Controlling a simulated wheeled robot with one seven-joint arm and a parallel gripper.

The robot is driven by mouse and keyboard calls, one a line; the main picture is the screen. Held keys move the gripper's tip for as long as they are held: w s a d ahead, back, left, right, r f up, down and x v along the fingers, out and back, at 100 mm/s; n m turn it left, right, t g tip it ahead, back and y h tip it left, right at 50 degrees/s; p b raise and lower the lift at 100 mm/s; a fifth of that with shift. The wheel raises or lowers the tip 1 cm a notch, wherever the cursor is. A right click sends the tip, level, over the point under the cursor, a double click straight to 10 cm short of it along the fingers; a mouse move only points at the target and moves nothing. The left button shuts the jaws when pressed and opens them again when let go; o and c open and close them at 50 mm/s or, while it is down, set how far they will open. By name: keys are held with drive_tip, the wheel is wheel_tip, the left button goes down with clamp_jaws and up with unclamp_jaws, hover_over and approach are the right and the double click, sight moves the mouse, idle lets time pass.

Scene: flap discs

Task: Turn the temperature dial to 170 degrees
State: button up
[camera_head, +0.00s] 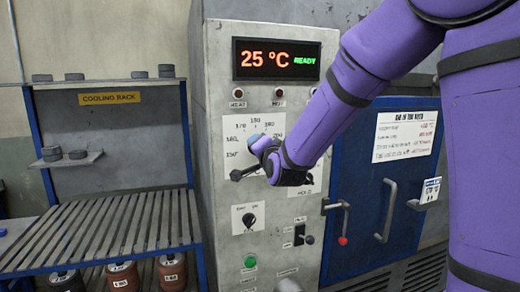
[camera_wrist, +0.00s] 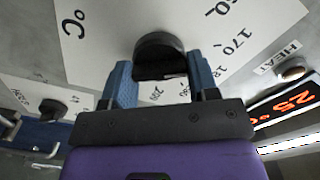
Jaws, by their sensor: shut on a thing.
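The temperature dial is a black round knob (camera_wrist: 160,45) on a white scale plate (camera_head: 233,125) on the grey oven panel. In the wrist view the knob sits between the two blue fingers of my gripper (camera_wrist: 160,78), which is shut on it. In the head view my gripper (camera_head: 258,145) is at the plate and its fingers and wrist hide the knob. I cannot tell where the pointer stands. The display (camera_head: 276,60) reads 25 °C and READY in green.
A smaller dial (camera_head: 249,219), a switch (camera_head: 300,236) and a green button (camera_head: 250,261) sit below. Blue doors with handles (camera_head: 387,210) are at the right. A cooling rack (camera_head: 110,232) with dark discs stands at the left. My purple arm crosses the right side.

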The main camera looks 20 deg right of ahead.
drive_tip(key=o, duration=0.9)
drive_tip(key=s, duration=1)
drive_tip(key=shift+s, duration=0.4)
drive_tip(key=s+d+n+g, duration=0.2)
drive_tip(key=s+n+g, duration=0.1)
drive_tip(key=s, duration=0.6)
drive_tip(key=s+d+n+g, duration=0.2)
drive_tip(key=s+n+g, duration=0.2)
drive_tip(key=s, duration=0.5)
drive_tip(key=s+d+n+g, duration=0.2)
drive_tip(key=s+n+g, duration=0.2)
drive_tip(key=s, duration=0.4)
drive_tip(key=shift+s+d+g, duration=0.3)
drive_tip(key=shift+s+g, duration=0.1)
drive_tip(key=shift+g, duration=0.5)
